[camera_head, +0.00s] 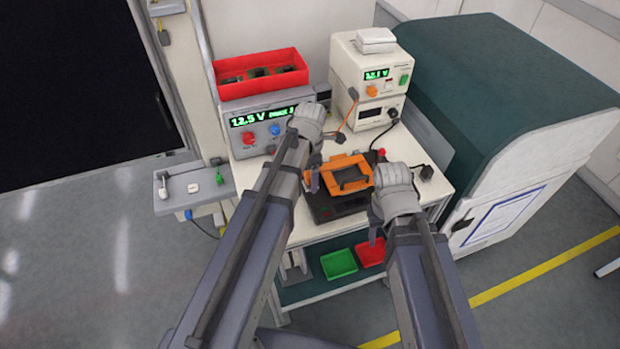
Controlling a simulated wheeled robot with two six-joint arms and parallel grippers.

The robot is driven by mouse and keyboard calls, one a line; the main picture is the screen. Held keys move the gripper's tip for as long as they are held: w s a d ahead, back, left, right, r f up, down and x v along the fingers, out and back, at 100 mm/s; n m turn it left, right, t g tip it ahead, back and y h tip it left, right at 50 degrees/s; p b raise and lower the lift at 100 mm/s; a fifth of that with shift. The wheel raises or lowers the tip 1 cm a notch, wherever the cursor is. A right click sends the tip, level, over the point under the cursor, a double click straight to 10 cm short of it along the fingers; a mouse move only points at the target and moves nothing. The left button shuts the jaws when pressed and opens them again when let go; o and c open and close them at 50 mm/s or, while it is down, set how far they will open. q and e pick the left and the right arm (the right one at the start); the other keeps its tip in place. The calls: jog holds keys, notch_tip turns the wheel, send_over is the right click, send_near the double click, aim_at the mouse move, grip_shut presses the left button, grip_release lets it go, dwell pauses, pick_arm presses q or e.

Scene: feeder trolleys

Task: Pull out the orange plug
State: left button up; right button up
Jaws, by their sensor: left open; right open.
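Whether the plug is fully seated is too small to tell. My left gripper (313,178) is open and empty at the left edge of the device, below and left of the plug. My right gripper (375,228) is open and empty in front of the device's right side. My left wrist hides part of the trolley top.
A grey power supply (268,126) with a green display carries a red bin (261,75) at the left. A green-topped cabinet (490,80) stands close on the right. Green (339,264) and red (370,252) trays lie on the lower shelf. The floor at left is clear.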

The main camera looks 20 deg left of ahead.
dwell(0.3)
pick_arm(q)
grip_shut()
dwell(0.5)
jog(key=shift+r, duration=0.1)
jog(key=shift+r+p, duration=2.95)
jog(key=shift+p, duration=0.1)
